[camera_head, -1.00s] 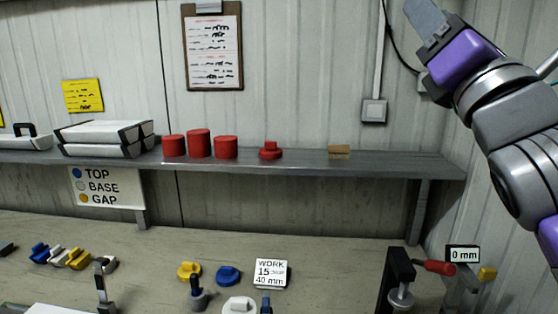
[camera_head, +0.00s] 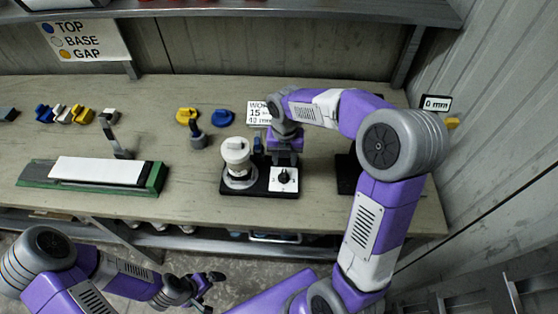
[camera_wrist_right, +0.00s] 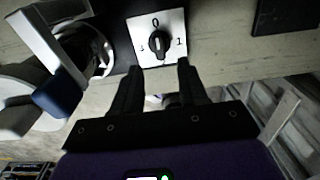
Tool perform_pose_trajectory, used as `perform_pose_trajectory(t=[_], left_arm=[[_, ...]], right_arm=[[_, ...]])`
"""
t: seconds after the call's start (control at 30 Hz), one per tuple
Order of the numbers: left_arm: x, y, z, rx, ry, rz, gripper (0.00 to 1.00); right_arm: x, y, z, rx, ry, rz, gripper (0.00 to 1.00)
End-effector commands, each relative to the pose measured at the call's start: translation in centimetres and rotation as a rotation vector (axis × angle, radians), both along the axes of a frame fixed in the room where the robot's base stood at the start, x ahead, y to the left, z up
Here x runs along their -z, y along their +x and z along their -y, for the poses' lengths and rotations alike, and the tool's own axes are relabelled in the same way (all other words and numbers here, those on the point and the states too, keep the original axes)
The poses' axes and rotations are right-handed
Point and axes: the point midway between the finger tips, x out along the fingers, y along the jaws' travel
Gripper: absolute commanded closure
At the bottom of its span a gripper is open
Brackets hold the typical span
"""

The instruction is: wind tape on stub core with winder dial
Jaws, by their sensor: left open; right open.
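The winder (camera_head: 262,190) stands near the bench's front edge. Its white dial plate (camera_head: 285,186) carries a black knob (camera_wrist_right: 160,43), with "0" above it and marks to either side. The white core or roll (camera_head: 235,152) stands upright on the winder's left side. My right gripper (camera_wrist_right: 157,72) is open just short of the knob, one finger to each side below it in the right wrist view; no contact shows. My left gripper (camera_head: 206,284) is open and empty, low in front of the bench.
A green base with a white slab (camera_head: 98,170) lies left on the bench. Yellow (camera_head: 187,115) and blue (camera_head: 222,118) pieces, a grey-handled tool (camera_head: 197,138) and a work card (camera_head: 257,113) sit behind the winder. A "0 mm" display (camera_head: 436,103) stands right.

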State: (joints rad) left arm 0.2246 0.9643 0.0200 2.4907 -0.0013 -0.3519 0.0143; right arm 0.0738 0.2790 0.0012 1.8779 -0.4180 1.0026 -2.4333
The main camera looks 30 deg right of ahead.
Motion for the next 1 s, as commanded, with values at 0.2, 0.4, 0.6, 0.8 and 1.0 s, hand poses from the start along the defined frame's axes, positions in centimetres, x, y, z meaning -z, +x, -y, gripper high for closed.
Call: perform_pose_trajectory(t=[0.2,0.4,0.6,0.8,1.0], left_arm=[[1.0,0.0,0.0,0.000,0.000,0.000,0.00],[1.7,0.0,0.0,0.000,0.000,0.000,0.00],[1.8,0.0,0.0,0.000,0.000,0.000,0.00],[1.8,0.0,0.0,0.000,0.000,0.000,0.00],[1.8,0.0,0.0,0.000,0.000,0.000,0.00]], right_arm=[[3.6,0.0,-0.1,-0.001,0.001,-0.005,0.57],[6.3,0.0,-0.1,0.000,0.000,-0.001,0.57],[7.2,0.1,-0.1,0.000,0.000,0.002,0.57],[7.1,0.1,-0.1,0.000,0.000,0.002,0.57],[7.1,0.1,-0.1,0.000,0.000,0.002,0.85]])
